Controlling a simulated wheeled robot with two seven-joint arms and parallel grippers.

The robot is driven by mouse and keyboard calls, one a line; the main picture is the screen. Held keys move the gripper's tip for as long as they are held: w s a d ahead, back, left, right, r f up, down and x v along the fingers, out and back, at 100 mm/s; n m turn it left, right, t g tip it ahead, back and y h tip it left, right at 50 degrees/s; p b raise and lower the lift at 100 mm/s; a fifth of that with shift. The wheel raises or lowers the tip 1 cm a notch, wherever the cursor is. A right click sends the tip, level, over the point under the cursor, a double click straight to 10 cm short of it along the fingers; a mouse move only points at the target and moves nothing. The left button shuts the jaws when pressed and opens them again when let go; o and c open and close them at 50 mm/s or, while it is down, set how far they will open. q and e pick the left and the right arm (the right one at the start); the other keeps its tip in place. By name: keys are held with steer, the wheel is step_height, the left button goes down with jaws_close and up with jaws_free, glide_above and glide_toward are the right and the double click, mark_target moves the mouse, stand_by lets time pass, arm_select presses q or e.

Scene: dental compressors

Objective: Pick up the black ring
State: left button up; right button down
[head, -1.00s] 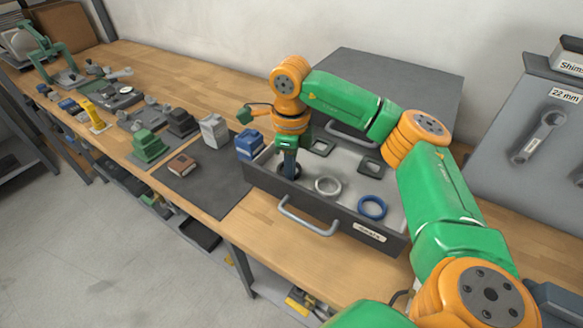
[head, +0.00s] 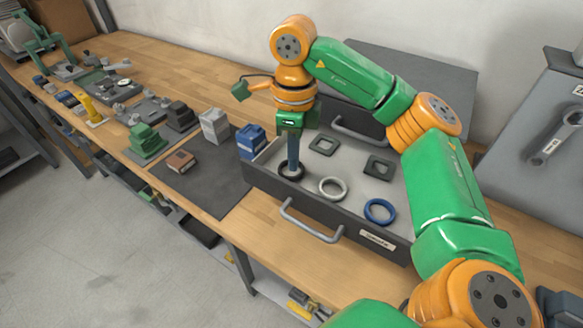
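The black ring (head: 291,171) is in the left front corner of the open grey drawer (head: 330,228). My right gripper (head: 292,164) points straight down at it. Its narrow fingers reach to the ring, and their tips overlap it. I cannot tell whether the fingers grip the ring's wall or only stand inside it, nor whether the ring is off the drawer floor. A light grey ring (head: 333,188) and a blue ring (head: 380,211) lie to the right in the same drawer. My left gripper is not in view.
Two dark square parts (head: 323,146) (head: 379,167) lie in the back of the drawer. A blue block (head: 251,140) and a light grey block (head: 214,127) stand left of it. The dark mat (head: 222,187) has free room. A grey panel (head: 535,150) stands at the right.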

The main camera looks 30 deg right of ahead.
steer(key=s+a+r, duration=0.5)
steer(key=s+r, duration=0.2)
steer(key=s, duration=0.4)
steer(key=shift+s+r, duration=0.15)
steer(key=shift+r, duration=0.25)
steer(key=shift+c, duration=1.6)
jaws_free()
